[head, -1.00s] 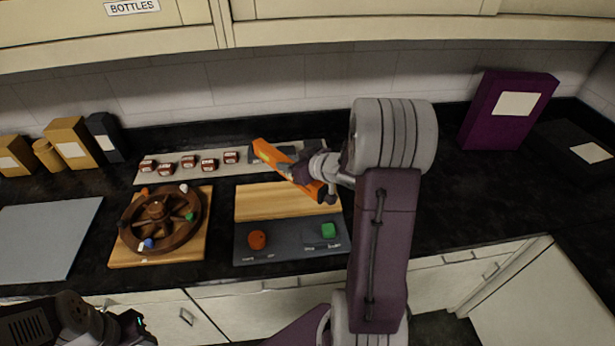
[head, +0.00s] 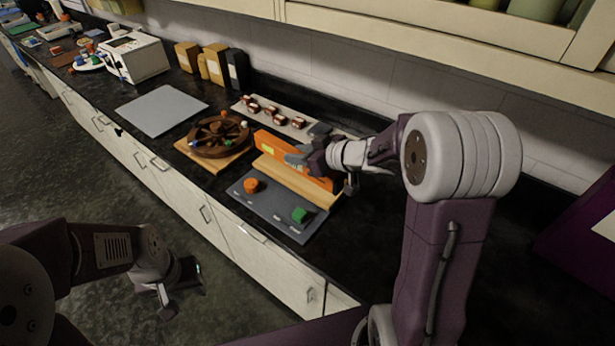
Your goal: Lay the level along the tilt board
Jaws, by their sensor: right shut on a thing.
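The orange level (head: 268,146) is in my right gripper (head: 300,159), which is shut on its middle and hides part of it. The level stands on its long edge, running lengthwise with the pale wooden tilt board (head: 284,176), at the board's back side. I cannot tell whether it touches the board. My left gripper (head: 183,287) hangs low at the left, over the floor and away from the counter. Its fingers are too dark to read.
A dark panel (head: 265,212) with an orange knob (head: 251,185) and a green block (head: 300,215) lies in front of the board. A brown spoked wheel (head: 219,137) is to its left. A strip with several small jars (head: 272,113) lies behind. A grey mat (head: 160,110) is farther left.

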